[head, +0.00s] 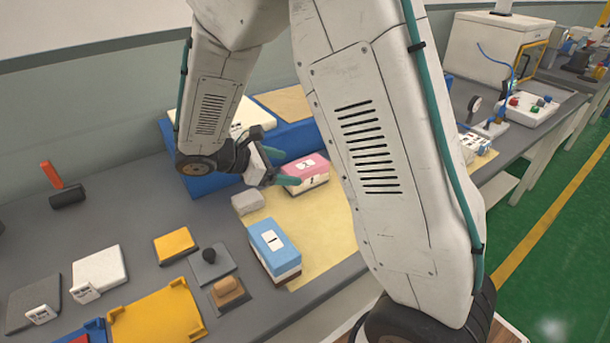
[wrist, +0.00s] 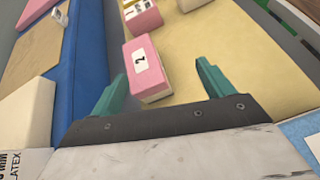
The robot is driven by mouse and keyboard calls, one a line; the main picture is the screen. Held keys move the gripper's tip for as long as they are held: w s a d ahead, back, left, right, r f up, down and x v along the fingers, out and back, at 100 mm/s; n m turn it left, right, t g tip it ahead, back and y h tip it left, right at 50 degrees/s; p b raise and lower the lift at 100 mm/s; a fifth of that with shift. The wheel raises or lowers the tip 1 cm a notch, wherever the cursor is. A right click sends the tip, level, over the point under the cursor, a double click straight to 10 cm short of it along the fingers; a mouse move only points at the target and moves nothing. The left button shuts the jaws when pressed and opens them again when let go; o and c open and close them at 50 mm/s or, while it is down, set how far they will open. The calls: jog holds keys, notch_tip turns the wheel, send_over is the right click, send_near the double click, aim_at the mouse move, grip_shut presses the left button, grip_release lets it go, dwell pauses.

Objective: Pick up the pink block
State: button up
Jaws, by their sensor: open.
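A pink block (wrist: 147,69) with a white label marked 2 lies on the pale yellow sheet in the wrist view. My gripper (wrist: 160,74) is open, its two teal fingers pointing toward this block; the block is nearer the left finger. A second pink-topped piece with a label marked 1 (wrist: 140,16) lies just beyond it. In the head view, pink-topped blocks (head: 306,167) show beside my gripper (head: 281,166), partly behind its fingers. I cannot tell whether a finger touches the block.
A blue box (head: 203,184) bearing flat slabs stands behind and left of the gripper. A small grey block (head: 247,202) and a blue-topped block (head: 272,240) are on or near the yellow sheet (head: 320,238). Several tools and plates lie at the left.

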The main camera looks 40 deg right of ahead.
aim_at(297, 175)
jog(key=w+f+n, duration=0.1)
jog(key=f, duration=0.1)
jog(key=w+a+f+n+t+h, duration=0.1)
jog(key=w+f, duration=0.1)
jog(key=shift+a+n, duration=0.1)
jog(key=shift+n, duration=0.3)
jog(key=shift+w+f, duration=0.1)
jog(key=shift+w, duration=0.05)
jog(key=x, duration=0.7)
jog(key=shift+d+f, duration=0.1)
jog(key=shift+d, duration=0.3)
jog(key=c, duration=1.1)
